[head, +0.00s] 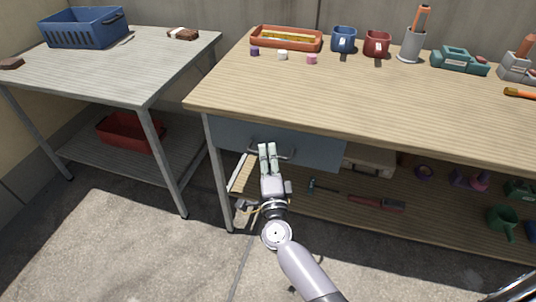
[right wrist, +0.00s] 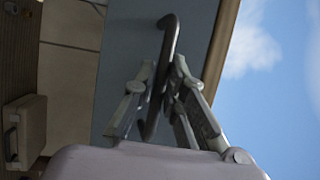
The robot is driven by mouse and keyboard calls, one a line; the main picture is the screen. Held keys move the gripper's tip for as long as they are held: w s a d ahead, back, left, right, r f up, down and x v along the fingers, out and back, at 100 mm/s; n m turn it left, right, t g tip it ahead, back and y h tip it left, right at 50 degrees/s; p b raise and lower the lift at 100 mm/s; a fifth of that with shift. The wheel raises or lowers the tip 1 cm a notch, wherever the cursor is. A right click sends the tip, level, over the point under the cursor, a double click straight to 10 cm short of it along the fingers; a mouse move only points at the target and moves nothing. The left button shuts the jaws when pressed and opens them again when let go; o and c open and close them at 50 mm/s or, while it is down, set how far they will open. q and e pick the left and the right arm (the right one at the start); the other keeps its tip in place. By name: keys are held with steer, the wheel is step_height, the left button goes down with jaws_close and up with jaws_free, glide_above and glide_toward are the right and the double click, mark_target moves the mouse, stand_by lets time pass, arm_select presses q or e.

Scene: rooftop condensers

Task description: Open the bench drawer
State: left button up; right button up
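The bench drawer (head: 235,134) has a blue-grey front under the wooden bench top and looks closed. Its dark bar handle (head: 288,155) is partly hidden by my right gripper (head: 268,150). In the right wrist view the handle (right wrist: 170,40) runs between the two fingers of my right gripper (right wrist: 163,75). The fingers lean in close on both sides of the bar and appear shut on it. The drawer front (right wrist: 130,50) also shows behind them. My left gripper is not in view.
The bench top (head: 380,95) holds an orange tray (head: 286,39), mugs, a grey holder and teal tools along the back. A lower shelf (head: 330,205) carries a case (head: 370,160) and tools. A side table (head: 110,70) stands left. Bare floor (head: 120,240) lies in front.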

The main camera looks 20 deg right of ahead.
jaws_close()
stand_by(0.3)
steer(key=shift+s, duration=0.15)
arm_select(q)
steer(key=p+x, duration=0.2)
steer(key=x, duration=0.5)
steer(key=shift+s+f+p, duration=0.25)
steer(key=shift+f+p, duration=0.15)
arm_select(e)
steer(key=s+a, duration=0.6)
steer(key=s, duration=0.3)
steer(key=s+a, duration=0.7)
steer(key=s, duration=0.3)
steer(key=shift+s, duration=0.15)
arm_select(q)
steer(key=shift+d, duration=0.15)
arm_select(e)
steer(key=o, duration=0.5)
jaws_free()
